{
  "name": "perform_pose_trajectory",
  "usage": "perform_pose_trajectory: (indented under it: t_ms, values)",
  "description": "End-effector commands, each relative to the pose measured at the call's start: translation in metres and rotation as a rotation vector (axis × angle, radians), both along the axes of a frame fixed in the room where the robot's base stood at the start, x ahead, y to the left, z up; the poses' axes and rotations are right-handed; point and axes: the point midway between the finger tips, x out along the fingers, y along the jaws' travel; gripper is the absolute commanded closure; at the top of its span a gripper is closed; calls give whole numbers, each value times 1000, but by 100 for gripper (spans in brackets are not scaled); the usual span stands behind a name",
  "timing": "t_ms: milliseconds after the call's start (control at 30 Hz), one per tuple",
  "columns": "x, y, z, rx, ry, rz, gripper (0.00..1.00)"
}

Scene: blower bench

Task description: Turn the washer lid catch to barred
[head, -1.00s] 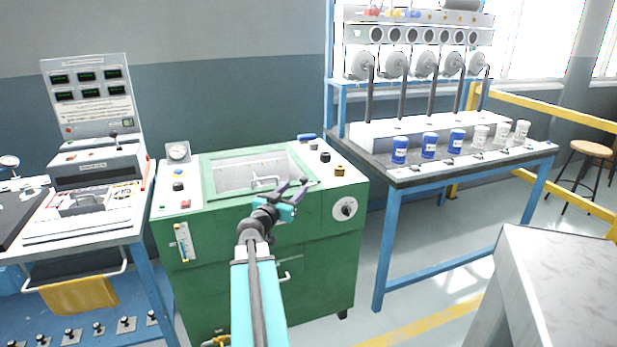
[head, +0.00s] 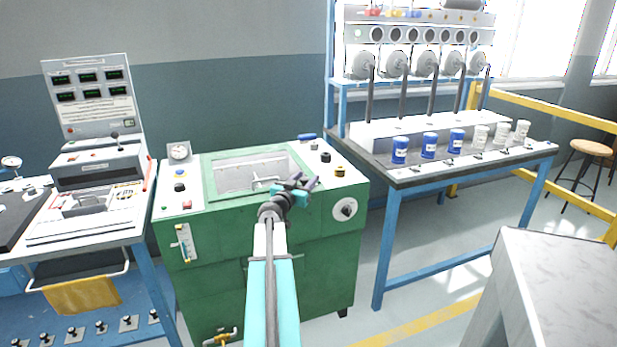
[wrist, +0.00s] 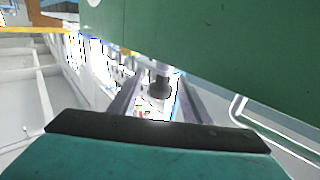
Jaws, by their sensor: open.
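The washer is the green cabinet (head: 270,245) with a grey lid (head: 250,172) set in its top and a bar handle on the lid's front. Small controls sit right of the lid: dark knobs (head: 325,157) and a yellow-and-black knob (head: 339,171). A round white dial with a black knob (head: 345,209) is on the front at the right. I cannot tell which is the lid catch, nor read its marks. My gripper (head: 306,181) is open and empty, by the lid's front right corner. In the wrist view a dark knob-like post (wrist: 159,82) shows between the fingers.
A gauge (head: 179,152) and several buttons are left of the lid. A blue bench (head: 470,165) with several blue and white cups stands to the right. A control desk (head: 95,200) is at the left. A grey block (head: 560,280) stands at the front right.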

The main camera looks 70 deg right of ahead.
Motion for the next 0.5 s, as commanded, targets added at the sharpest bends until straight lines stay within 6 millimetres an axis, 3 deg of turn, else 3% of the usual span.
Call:
perform_pose_trajectory:
  t_ms: [200,500]
  values:
    - [-2,-19,1,-1,1,-1,56]
    - [-4,-27,0,-1,1,-2,56]
